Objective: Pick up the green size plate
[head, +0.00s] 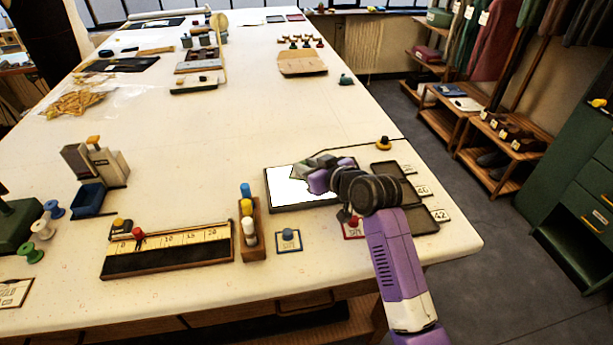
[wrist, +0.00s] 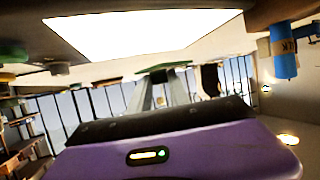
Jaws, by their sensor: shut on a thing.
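No marking on the plate can be read. In the head view the plate is hard to tell from the grey-green fingers. The lit screen also fills the top of the wrist view (wrist: 140,35).
A dark tray (head: 385,168) lies right of the tablet, with white number tags (head: 441,215) along its right side. A yellow-topped knob (head: 383,143) stands behind it. A wooden peg rack (head: 251,242) and a ruler board (head: 168,250) lie left. The table's middle is clear.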

